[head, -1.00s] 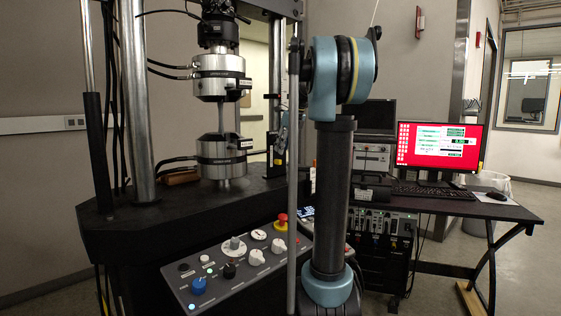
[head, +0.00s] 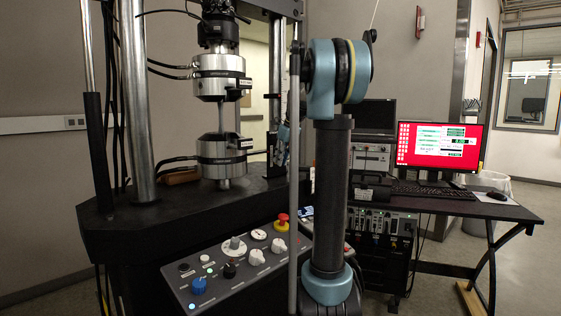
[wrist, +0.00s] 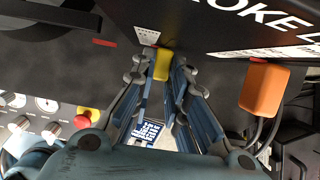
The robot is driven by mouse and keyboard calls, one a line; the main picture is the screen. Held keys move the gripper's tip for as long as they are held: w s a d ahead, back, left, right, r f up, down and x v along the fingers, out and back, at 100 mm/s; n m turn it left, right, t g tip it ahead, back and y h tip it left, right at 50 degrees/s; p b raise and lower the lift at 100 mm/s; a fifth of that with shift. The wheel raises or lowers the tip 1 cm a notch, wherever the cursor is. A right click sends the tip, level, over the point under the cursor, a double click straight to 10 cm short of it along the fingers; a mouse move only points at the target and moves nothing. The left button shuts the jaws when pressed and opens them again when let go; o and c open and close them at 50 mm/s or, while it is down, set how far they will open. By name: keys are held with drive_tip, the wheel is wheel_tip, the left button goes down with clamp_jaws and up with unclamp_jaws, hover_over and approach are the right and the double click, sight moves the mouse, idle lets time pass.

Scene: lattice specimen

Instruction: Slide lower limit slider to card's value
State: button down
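In the wrist view a yellow block (wrist: 162,66), which looks like the limit slider, sits between the tips of my gripper (wrist: 163,72). The fingers are close in on both its sides and appear to hold it. A white printed scale strip (wrist: 147,30) is just beyond it. A blue and white card (wrist: 148,132) lies below, seen between the fingers; its print is too small to read. The card also shows as a small patch in the head view (head: 306,211). In the head view my gripper is mostly hidden behind my arm.
An orange block (wrist: 265,88) with dark cables is to the right in the wrist view. A control panel (head: 225,265) with knobs and a red emergency button (head: 282,221) is at the machine's front. A monitor (head: 440,145) with a red screen stands on the desk at right.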

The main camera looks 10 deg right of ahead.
drive_tip(key=shift+r, duration=2)
drive_tip(key=c, duration=1.5)
unclamp_jaws()
drive_tip(key=shift+r, duration=0.1)
drive_tip(key=shift+v, duration=2.95)
drive_tip(key=v, duration=1.1)
drive_tip(key=shift+s+d+r, duration=0.15)
drive_tip(key=shift+d+r, duration=0.05)
drive_tip(key=shift+r, duration=0.15)
